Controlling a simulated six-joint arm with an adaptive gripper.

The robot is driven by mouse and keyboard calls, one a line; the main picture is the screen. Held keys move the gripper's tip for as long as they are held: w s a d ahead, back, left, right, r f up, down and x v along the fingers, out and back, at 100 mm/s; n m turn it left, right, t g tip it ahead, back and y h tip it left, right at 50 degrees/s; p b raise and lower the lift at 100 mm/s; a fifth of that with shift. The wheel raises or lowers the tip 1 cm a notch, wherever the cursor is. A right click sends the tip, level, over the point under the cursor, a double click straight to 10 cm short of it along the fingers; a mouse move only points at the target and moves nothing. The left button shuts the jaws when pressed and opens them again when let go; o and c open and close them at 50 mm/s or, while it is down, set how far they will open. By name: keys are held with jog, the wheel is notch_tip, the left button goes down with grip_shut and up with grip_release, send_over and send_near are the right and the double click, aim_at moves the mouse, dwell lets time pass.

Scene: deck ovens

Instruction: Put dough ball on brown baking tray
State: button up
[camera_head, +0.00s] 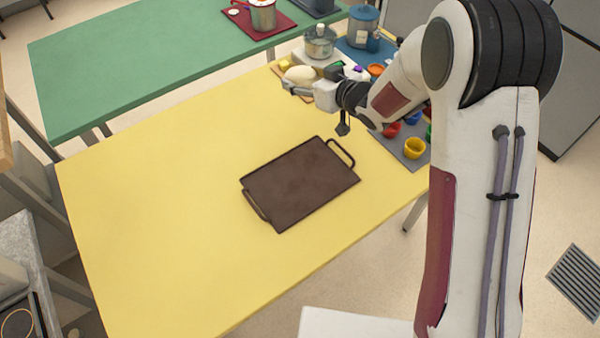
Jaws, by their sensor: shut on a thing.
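The brown baking tray (300,186) lies flat on the yellow table, with a handle at each end and nothing on it. The pale dough ball (300,74) is at the far right part of the table. My gripper (293,87) is at the dough ball and shut on it. My gripper partly covers the ball's near side, and the contact itself is small in this view. The ball is beyond the tray, apart from it. I cannot tell whether it is clear of the surface below.
A lidded pot (320,42), a blue-lidded container (363,25) and several coloured cups, including a yellow one (415,148), crowd the table's right end. A green table (150,60) stands behind. The yellow table's left and middle (150,190) are free.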

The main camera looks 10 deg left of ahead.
jog(key=s+d, duration=0.4)
jog(key=d, duration=0.2)
jog(key=n+g+y, duration=0.3)
jog(key=n+g, duration=0.2)
send_over(305, 182)
jog(key=f, duration=0.1)
jog(key=shift+f+t, duration=0.15)
jog(key=shift+t, duration=0.25)
jog(key=shift+f, duration=0.1)
jog(key=shift+f, duration=2.85)
jog(key=shift+f, duration=2.05)
jog(key=shift+f, duration=0.1)
